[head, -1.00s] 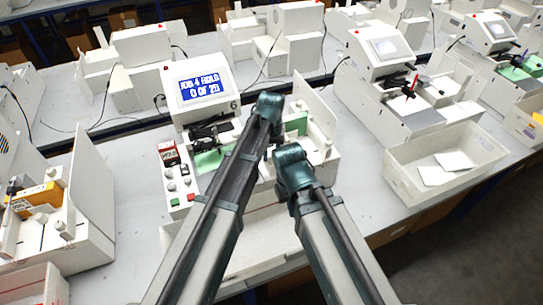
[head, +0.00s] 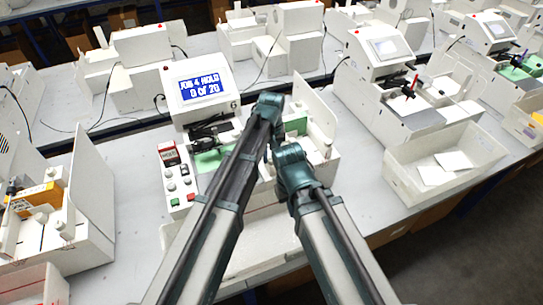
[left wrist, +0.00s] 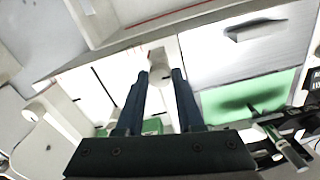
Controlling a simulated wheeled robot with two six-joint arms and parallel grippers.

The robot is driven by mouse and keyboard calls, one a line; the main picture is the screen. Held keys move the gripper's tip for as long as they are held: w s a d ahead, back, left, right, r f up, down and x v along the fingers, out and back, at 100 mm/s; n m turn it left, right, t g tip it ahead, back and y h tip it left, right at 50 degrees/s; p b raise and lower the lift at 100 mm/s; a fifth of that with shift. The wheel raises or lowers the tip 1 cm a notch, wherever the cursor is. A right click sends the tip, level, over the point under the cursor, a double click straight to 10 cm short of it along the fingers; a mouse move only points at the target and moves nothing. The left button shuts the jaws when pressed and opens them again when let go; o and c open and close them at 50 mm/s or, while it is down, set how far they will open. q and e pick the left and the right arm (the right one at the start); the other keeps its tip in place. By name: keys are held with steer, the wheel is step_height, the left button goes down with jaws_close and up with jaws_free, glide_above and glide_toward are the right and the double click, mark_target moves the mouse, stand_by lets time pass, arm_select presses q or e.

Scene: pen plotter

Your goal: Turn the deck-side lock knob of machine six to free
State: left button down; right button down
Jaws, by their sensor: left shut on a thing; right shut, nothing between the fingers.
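Machine six (head: 184,116) stands in the middle of the head view, its screen (head: 200,86) showing a hold message and 0 of 20. My left gripper (head: 268,108) is over its deck; the wrist hides the fingertips there. In the left wrist view the left fingers (left wrist: 160,80) are shut on a small white knob (left wrist: 157,66) on the white deck. How far the knob is turned cannot be told. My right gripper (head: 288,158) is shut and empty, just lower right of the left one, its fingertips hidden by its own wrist.
A panel of buttons and knobs (head: 178,178) is on the machine's left side. A green bed (left wrist: 248,97) shows in the left wrist view. An upright white side plate (head: 314,104) stands right of my grippers. A white bin (head: 446,182) with pale sheets stands at the right.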

mark_target(272, 159)
arm_select(q)
steer(key=c, duration=0.5)
jaws_free()
steer(key=shift+c, duration=0.2)
steer(key=shift+r, duration=0.1)
step_height(272, 159, up, 14)
steer(key=p, duration=1.3)
steer(key=shift+f+p, duration=0.2)
steer(key=shift+p, duration=0.2)
